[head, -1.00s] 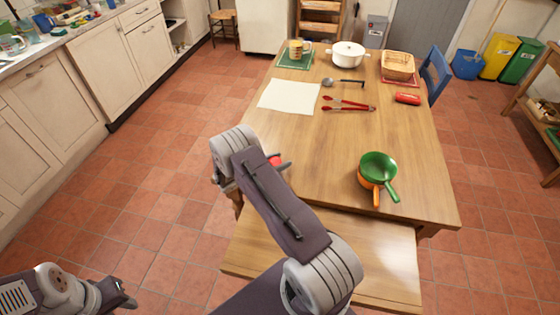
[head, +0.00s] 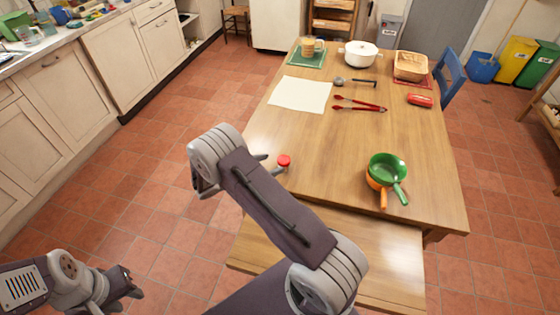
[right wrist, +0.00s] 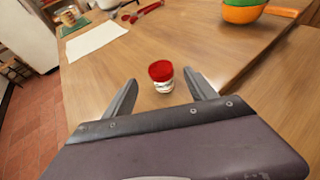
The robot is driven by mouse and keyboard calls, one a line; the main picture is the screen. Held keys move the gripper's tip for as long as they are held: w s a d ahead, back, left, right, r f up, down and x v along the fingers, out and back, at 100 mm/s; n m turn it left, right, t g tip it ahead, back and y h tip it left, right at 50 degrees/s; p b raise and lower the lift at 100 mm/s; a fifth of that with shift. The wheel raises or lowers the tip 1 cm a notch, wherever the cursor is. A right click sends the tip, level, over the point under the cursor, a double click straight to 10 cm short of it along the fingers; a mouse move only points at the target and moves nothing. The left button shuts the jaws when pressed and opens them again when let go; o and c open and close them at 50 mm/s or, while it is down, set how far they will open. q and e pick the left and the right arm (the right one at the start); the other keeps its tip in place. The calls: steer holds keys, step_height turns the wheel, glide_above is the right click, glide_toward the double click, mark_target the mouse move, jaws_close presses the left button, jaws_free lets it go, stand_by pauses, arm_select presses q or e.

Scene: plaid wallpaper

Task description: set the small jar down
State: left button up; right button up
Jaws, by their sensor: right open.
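The small jar (head: 284,162) has a red lid and a clear body. It stands upright on the wooden table (head: 330,150), near its left edge. In the right wrist view the jar (right wrist: 162,77) stands between the fingertips, with gaps on both sides. My right gripper (head: 268,165) is open and just left of the jar in the head view; its open fingers show in the right wrist view (right wrist: 161,82). My left gripper (head: 130,287) is at the lower left, away from the table; its finger gap is unclear.
A green pan (head: 386,167) on an orange one (head: 378,182) stands to the right. Red tongs (head: 360,104), a ladle (head: 340,81), a white cloth (head: 300,94), a white pot (head: 359,54) and a basket (head: 410,66) lie farther back. The table middle is clear.

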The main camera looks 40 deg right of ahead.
steer(key=shift+v, duration=0.9)
steer(key=shift+s+d, duration=0.1)
steer(key=shift+s, duration=0.2)
steer(key=s+a+r+m+y, duration=0.2)
steer(key=s+a+m+y, duration=0.4)
steer(key=s+m+y, duration=0.1)
steer(key=s+a+r+m+y, duration=0.3)
steer(key=s+a+m+y, duration=0.3)
steer(key=s+m, duration=0.4)
steer(key=a+m, duration=0.1)
steer(key=m, duration=0.1)
steer(key=shift+s+a+m+y, duration=0.15)
steer(key=shift+m+y, duration=0.15)
steer(key=shift+y, duration=0.1)
